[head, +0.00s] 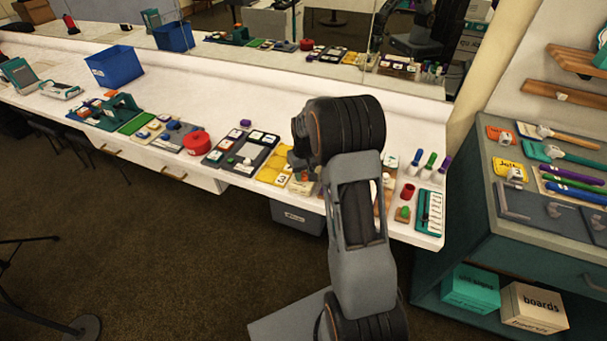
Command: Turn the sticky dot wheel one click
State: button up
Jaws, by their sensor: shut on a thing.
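My gripper (299,163) points down over the middle of the white counter, partly hidden by my own arm. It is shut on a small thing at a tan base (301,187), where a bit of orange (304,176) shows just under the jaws. This may be the sticky dot wheel, but it is too small and too covered to be sure. The base stands on the counter just right of a yellow board (274,168) marked with numbers. My arm hides what lies directly behind and right of it.
Left along the white counter (395,110) are a dark tray (240,153), a red round pot (196,142) and a blue bin (116,66). Right are a red cup (407,192), upright coloured handles (428,165) and a teal board (429,212). A teal cabinet (480,255) stands further right.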

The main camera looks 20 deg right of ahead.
aim_at(305, 174)
jog(key=shift+n, duration=1.5)
jog(key=o, duration=0.9)
jog(key=shift+r, duration=0.1)
notch_tip(305, 174, up, 14)
jog(key=shift+d+f, duration=0.1)
jog(key=shift+f, duration=0.1)
